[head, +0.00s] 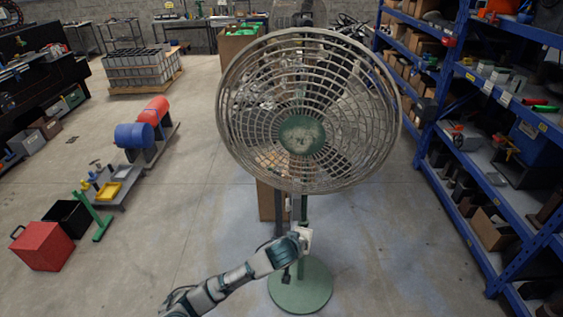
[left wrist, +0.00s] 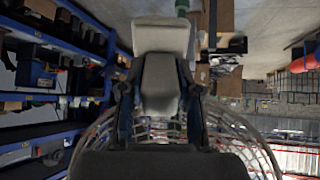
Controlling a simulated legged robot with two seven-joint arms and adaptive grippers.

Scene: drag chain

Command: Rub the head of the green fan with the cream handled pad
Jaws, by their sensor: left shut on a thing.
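The green fan (head: 302,134) stands upright in the middle of the head view, with a round wire cage, a green hub and a round green base (head: 300,287). My left gripper (head: 299,240) is in front of the fan's pole, below the cage. It is shut on the cream handled pad (head: 306,240), of which only a small pale part shows in the head view. In the left wrist view the pad (left wrist: 160,38) sits between the fingers (left wrist: 160,95), and the fan's cage (left wrist: 235,135) shows behind it. I cannot tell whether the pad touches the fan. My right gripper is not in view.
Blue shelves (head: 470,120) full of parts stand along the right. A red box (head: 42,246), a black bin (head: 68,217) and a rack with blue and red drums (head: 135,136) stand on the left. A cardboard box (head: 270,200) is behind the pole. Floor around the base is clear.

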